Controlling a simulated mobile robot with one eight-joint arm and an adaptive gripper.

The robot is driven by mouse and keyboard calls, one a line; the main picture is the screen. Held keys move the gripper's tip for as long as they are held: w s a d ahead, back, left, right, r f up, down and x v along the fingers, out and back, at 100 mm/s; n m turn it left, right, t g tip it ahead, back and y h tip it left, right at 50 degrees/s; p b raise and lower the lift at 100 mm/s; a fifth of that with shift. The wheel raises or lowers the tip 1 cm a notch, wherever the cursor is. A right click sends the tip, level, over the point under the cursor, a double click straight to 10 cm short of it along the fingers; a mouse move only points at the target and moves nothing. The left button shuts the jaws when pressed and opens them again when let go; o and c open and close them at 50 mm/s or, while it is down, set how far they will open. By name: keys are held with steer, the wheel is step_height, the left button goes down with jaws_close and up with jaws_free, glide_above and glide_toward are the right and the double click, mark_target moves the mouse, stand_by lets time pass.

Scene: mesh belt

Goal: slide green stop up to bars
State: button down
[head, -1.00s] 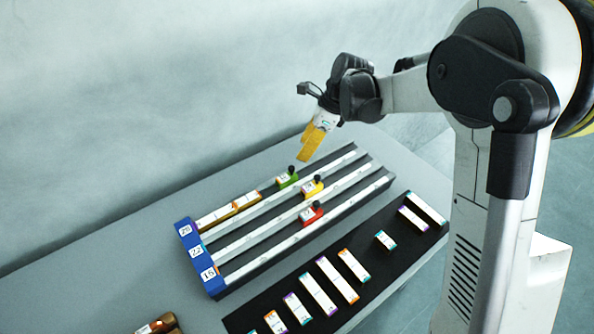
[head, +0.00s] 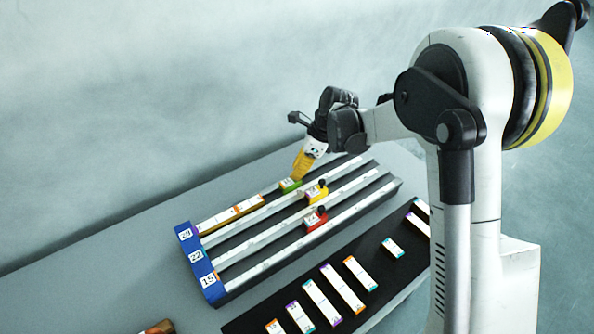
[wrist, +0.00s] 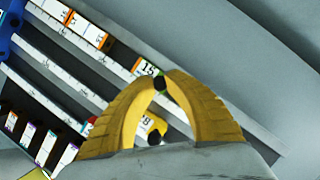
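The green stop (head: 288,187) sits in the back groove of the grey rack (head: 240,283). It also shows in the wrist view (wrist: 142,67), labelled 15. My gripper's yellow fingers (head: 299,177) reach down to it from above. In the wrist view the fingertips (wrist: 162,79) close around its black knob, and the head view hides the knob behind them. White bars with orange ends (head: 218,219) lie in the same groove, from the blue end block (head: 203,266) toward the stop. A bare stretch of groove separates the nearest bar (wrist: 88,31) from the stop.
A yellow stop (head: 316,194) and a red stop (head: 315,221) stand in the neighbouring grooves, close to my gripper. Several loose bars lie on a black mat (head: 375,300) in front. A brownish object (head: 158,327) is partly visible at the bottom edge.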

steer(key=s+a, duration=0.1)
steer(key=a, duration=0.1)
steer(key=s+a, duration=0.1)
steer(key=a, duration=0.1)
steer(key=s+a, duration=0.2)
stand_by(0.3)
steer(key=c, duration=1.3)
jaws_free()
steer(key=shift+d, duration=0.1)
steer(key=shift+r, duration=0.2)
steer(key=v, duration=1.1)
steer(key=shift+d+r, duration=0.2)
steer(key=shift+r, duration=0.05)
